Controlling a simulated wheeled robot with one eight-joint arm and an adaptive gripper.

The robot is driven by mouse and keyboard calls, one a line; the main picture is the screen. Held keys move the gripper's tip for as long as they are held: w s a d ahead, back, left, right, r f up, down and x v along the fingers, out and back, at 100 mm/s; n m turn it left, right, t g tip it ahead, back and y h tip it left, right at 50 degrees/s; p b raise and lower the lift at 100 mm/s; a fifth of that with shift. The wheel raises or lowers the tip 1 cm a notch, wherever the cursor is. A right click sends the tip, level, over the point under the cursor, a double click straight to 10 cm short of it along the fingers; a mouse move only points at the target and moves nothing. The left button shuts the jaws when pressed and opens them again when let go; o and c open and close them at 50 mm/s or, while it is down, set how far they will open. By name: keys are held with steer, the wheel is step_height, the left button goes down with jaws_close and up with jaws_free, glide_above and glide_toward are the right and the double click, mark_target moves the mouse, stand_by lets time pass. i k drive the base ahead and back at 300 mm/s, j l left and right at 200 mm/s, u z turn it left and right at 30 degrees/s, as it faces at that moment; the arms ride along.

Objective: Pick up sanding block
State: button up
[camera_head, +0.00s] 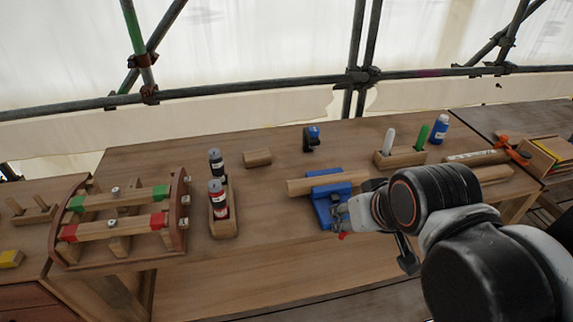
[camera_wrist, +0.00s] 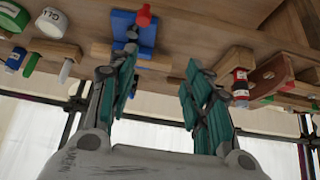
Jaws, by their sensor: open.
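A small plain brown wooden block (camera_head: 257,157) lies on the workbench, between the bottle holder and the blue clamp. It looks like the sanding block, though I see no abrasive face. My gripper (camera_head: 341,214) is in front of the blue clamp, right of the block and nearer the camera. In the wrist view my gripper (camera_wrist: 160,68) has its teal-padded fingers wide apart with nothing between them.
The blue clamp (camera_head: 324,208) holds a wooden bar (camera_head: 298,186) beside my gripper. A wooden holder with two bottles (camera_head: 222,229) stands left, beside a curved rack (camera_head: 112,251). A blue-black object (camera_head: 311,139) sits behind. A pen holder (camera_head: 401,157) stands at right.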

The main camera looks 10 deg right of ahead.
mark_target(253, 159)
steer(key=i+j+u, duration=0.25)
steer(key=i+j, duration=0.35)
steer(key=i+j+u, duration=0.25)
steer(key=i+j, duration=0.4)
